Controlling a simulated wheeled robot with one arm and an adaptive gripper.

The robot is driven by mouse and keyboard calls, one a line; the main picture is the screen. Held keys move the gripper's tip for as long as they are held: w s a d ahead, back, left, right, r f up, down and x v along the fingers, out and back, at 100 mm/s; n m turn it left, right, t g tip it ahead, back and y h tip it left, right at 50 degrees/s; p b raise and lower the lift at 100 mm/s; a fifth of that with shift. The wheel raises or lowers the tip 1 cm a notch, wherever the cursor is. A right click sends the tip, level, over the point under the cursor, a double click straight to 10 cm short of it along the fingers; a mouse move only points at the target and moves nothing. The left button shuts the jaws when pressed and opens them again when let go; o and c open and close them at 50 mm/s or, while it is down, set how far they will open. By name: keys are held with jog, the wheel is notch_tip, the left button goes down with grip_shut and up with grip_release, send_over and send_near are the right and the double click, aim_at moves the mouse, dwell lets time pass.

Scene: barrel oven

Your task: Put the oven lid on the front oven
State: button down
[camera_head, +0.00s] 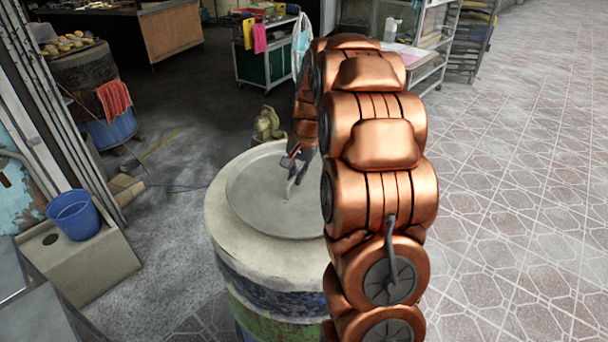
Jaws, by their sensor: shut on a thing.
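The front oven (226,240) is a barrel with a broad pale rim and worn blue and green sides, in the middle of the view. The oven lid (262,212) is a round grey disc over the oven's mouth, inside the pale rim. It looks level; I cannot tell whether it rests on the oven or hangs slightly above it. My gripper (291,172) is over the lid, shut on the lid's handle. My copper arm hides the right side of the lid and oven.
Another barrel (85,82) with food on top and a red cloth (115,99) stands at the back left. A blue bucket (73,214) sits on a ledge at left. A green cart (265,64) and shelves stand behind. The tiled floor (520,190) at right is clear.

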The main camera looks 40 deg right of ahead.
jog(key=shift+w+d+f+p, duration=0.15)
jog(key=shift+w+d, duration=0.15)
jog(key=shift+d, duration=0.35)
jog(key=shift+w+d+r+p, duration=0.1)
jog(key=shift+w+d, duration=0.2)
jog(key=shift+d, duration=0.3)
jog(key=shift+w+d+f+p, duration=0.15)
jog(key=shift+w+d, duration=0.15)
jog(key=shift+d, duration=0.35)
jog(key=shift+f+p, duration=0.6)
jog(key=shift+f, duration=1.1)
jog(key=c, duration=1.2)
grip_release()
jog(key=r, duration=0.4)
jog(key=s+r+b, duration=0.1)
jog(key=r, duration=0.2)
jog(key=s+d+r+b, duration=0.1)
jog(key=r, duration=0.3)
jog(key=shift+d+r, duration=0.1)
jog(key=shift+r, duration=0.25)
